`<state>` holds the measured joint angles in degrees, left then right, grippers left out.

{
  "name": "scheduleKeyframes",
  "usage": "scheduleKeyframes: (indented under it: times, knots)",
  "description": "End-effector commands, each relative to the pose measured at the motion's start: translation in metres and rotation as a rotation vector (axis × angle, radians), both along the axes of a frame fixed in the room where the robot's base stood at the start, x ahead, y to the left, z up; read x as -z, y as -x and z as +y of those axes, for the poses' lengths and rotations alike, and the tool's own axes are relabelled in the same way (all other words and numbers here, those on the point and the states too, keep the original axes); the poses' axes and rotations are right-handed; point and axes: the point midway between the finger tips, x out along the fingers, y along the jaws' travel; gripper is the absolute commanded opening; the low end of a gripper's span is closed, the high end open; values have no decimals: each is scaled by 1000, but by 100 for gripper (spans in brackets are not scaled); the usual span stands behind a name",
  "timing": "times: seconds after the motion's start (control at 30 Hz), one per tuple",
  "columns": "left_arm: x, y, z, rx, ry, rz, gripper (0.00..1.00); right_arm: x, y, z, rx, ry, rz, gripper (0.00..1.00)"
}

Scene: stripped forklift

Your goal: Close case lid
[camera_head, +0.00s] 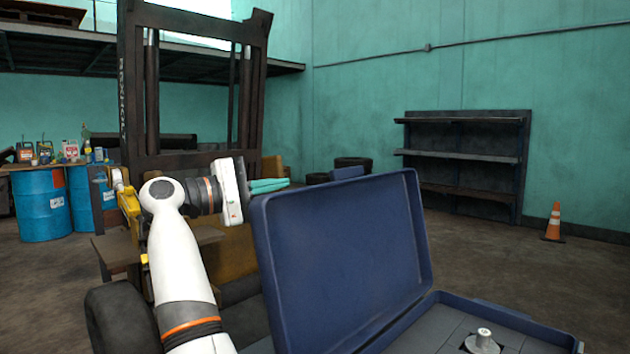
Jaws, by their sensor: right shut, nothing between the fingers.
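The blue case's lid (345,255) stands open and steeply upright, its inner face toward me. The case base (530,325) lies open at the bottom right, partly cut off by the frame edge.
A pale knobbed part (483,341) sits in the case base. A dark forklift mast (190,85) stands behind my arm. Blue drums (42,205) are at left. A shelf rack (465,160) and an orange cone (553,222) stand by the far wall; open floor lies before them.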

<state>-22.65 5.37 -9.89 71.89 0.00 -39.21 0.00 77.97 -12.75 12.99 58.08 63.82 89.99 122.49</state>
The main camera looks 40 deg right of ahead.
Motion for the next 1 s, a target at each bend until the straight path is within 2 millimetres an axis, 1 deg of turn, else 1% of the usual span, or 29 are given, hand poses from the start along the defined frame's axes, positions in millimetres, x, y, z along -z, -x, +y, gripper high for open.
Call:
scheduleKeyframes:
  times: [0.03, 0.1, 0.2, 0.27, 0.3, 0.4, 0.6, 0.73, 1.0]
  knots:
    - [0, 0, 0, 0, 0, 0, 36, -1, 3, -13, 4, 0, -1, 0]
    - [0, 0, 0, 0, 0, 1, 36, -2, 5, -28, 5, 0, 0, 0]
    - [1, 1, 0, 0, 0, 1, 36, -3, 8, -50, 5, 0, 0, 0]
    - [2, 3, 1, 1, -1, 2, 36, -4, 11, -60, 2, 1, -1, 0]
    - [2, 2, 0, 1, -1, 2, 36, -5, 17, -57, 0, 1, -4, 0]
    - [-1, -3, -1, 1, 0, -3, 36, -7, 29, -58, 0, -1, -2, 0]
    - [-4, -7, -1, 1, 0, -8, 36, -12, 44, -59, 0, 1, -1, 0]
    - [-5, -8, -1, 1, 1, -10, 36, -13, 47, -59, 0, 1, 0, 0]
    - [-5, -6, -1, 0, 1, -7, 36, -13, 47, -59, 0, 0, 1, 0]
